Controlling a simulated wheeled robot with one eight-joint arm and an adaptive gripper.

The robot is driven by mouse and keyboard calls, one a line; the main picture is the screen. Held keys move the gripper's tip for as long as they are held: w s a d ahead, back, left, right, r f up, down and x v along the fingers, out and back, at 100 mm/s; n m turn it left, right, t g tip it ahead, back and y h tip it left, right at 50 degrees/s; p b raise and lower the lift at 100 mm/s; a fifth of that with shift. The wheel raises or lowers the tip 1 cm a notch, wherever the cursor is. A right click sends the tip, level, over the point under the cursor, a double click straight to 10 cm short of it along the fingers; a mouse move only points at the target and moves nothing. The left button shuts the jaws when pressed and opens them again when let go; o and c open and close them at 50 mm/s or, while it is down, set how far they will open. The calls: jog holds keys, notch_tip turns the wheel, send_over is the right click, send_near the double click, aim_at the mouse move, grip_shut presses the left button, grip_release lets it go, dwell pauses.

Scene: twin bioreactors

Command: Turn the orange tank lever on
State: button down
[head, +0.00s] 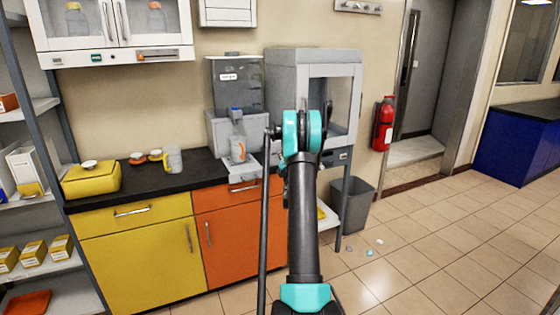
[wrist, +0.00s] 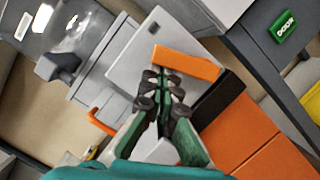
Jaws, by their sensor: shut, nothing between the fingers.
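The wall cabinet with the twin tanks (head: 112,25) is at the top left of the head view. One tank has a yellow cap, the other an orange cap (head: 154,5). A small orange bar (head: 156,56) sits on the cabinet's bottom ledge beneath the orange-capped tank; its setting is too small to read. My gripper (wrist: 160,78) is shut and empty in the wrist view. Its fingertips are close to an orange bar (wrist: 187,62) on a pale panel; I cannot tell whether they touch. In the head view my arm hides the gripper.
A grey machine (head: 235,85) and a glass-fronted cabinet (head: 320,85) stand behind my arm. The black counter (head: 140,187) carries a yellow box (head: 91,180) and a mug (head: 173,160). A bin (head: 351,203) is at right. The floor farther right is mostly clear.

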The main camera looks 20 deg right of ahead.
jog(key=shift+d+r, duration=0.55)
jog(key=shift+d, duration=0.05)
jog(key=shift+d+r, duration=0.15)
jog(key=shift+d, duration=0.1)
dwell(0.3)
